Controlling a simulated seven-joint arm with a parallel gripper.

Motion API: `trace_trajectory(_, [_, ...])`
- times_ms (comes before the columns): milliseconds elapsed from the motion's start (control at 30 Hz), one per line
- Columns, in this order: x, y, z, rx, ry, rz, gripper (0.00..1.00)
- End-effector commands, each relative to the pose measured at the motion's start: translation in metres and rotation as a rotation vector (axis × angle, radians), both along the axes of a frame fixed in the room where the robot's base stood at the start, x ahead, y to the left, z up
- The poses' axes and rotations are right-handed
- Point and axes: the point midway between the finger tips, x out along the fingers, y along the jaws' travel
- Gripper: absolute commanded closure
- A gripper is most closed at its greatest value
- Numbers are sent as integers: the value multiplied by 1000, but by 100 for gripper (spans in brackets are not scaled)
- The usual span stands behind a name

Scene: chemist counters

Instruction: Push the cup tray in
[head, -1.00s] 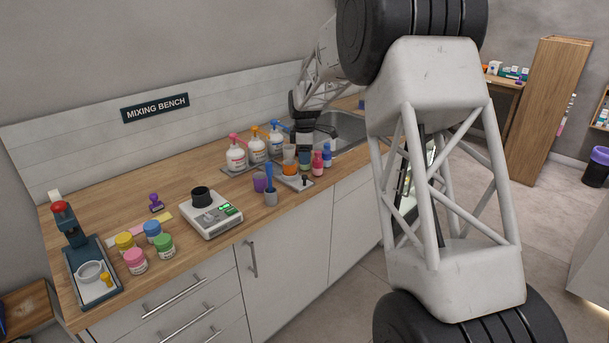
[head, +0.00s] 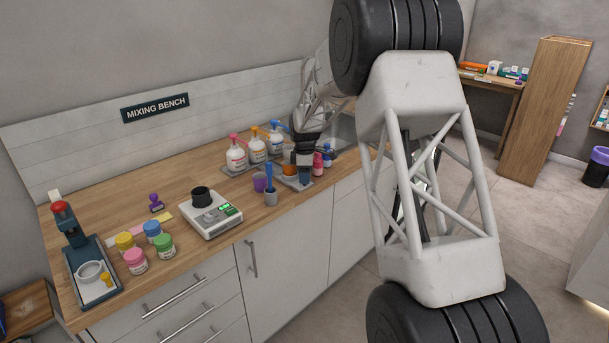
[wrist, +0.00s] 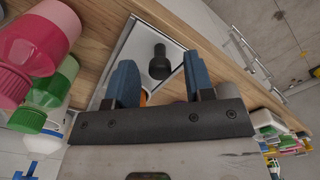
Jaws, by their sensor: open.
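The cup tray (head: 304,186) is a small grey tray on the wooden counter near its front edge, left of the sink. In the wrist view the tray (wrist: 136,42) shows a pale floor and a black knob-like handle (wrist: 158,64) standing on it. An orange cup (head: 289,169) stands on the tray. My gripper (head: 304,178) is low over the tray, pointing down. In the wrist view my gripper (wrist: 158,70) is open, its blue fingers either side of the handle in the picture. I cannot tell whether it touches anything. The gripper hides part of the tray.
A pink bottle (head: 318,166) and a blue bottle (head: 328,152) stand close right of the gripper. Pump bottles (head: 236,157) stand behind. The sink (head: 342,128) is at the right.

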Motion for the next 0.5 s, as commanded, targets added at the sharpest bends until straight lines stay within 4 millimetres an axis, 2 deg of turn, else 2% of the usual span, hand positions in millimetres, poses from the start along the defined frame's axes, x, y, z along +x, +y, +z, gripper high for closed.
trace_trajectory(200, [0,0,0,0,0,0,52])
trace_trajectory(500, [0,0,0,0,0,0,98])
